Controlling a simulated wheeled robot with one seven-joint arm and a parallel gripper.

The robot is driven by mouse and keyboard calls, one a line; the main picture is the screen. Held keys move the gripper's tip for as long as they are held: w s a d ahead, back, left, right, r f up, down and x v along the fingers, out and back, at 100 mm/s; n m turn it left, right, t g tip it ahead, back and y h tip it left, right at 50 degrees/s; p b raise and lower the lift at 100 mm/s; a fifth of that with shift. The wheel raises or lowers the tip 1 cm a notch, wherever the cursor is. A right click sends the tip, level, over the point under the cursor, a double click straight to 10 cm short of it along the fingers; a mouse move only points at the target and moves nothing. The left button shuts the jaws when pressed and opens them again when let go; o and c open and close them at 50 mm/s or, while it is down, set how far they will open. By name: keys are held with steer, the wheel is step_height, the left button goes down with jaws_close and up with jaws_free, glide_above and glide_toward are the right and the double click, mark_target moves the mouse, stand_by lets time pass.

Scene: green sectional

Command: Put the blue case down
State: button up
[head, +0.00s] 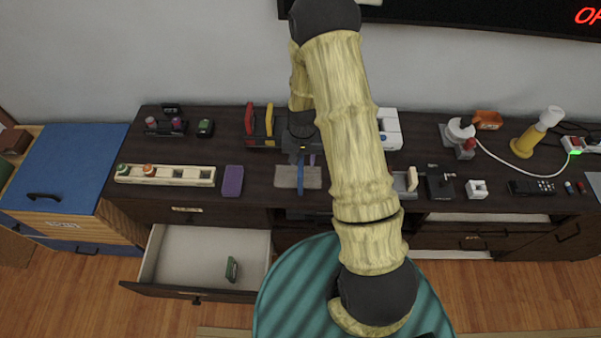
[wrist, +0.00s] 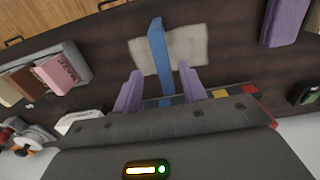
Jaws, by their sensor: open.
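The blue case (wrist: 158,48) shows as a narrow strip in the wrist view, over a pale beige mat (wrist: 190,50) on the dark counter. It looks as if it stands on its thin edge on the mat. In the head view the blue case (head: 300,178) shows at the middle of the mat (head: 285,176). My gripper (wrist: 160,88) has purple fingers spread apart, one on each side of the blue case, with visible gaps. In the head view my gripper (head: 305,158) is just behind the mat, partly covered by my arm. The case's near end is partly hidden.
A purple box (head: 233,181) and a wooden rack (head: 165,175) stand left of the mat. Red and yellow upright items (head: 260,125) stand behind it. A white block (head: 389,130) is to the right. An open drawer (head: 205,255) below holds a small green item (head: 232,269).

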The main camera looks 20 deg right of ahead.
steer(key=shift+w+a+f, duration=0.1)
steer(key=shift+w+f, duration=0.05)
steer(key=shift+f, duration=0.55)
steer(key=shift+w+f, duration=0.1)
steer(key=shift+f, duration=0.55)
steer(key=shift+s+r, duration=0.1)
steer(key=shift+s, duration=0.1)
steer(key=shift+d+f+p, duration=0.2)
steer(key=shift+p, duration=0.1)
steer(key=shift+f, duration=0.3)
steer(key=shift+a+f+p, duration=0.2)
steer(key=shift+f+p, duration=0.25)
steer(key=shift+f, duration=0.65)
steer(key=shift+a+f+p, duration=0.2)
steer(key=shift+f+p, duration=0.25)
steer(key=shift+f, duration=0.6)
steer(key=shift+w, duration=0.1)
jaws_close()
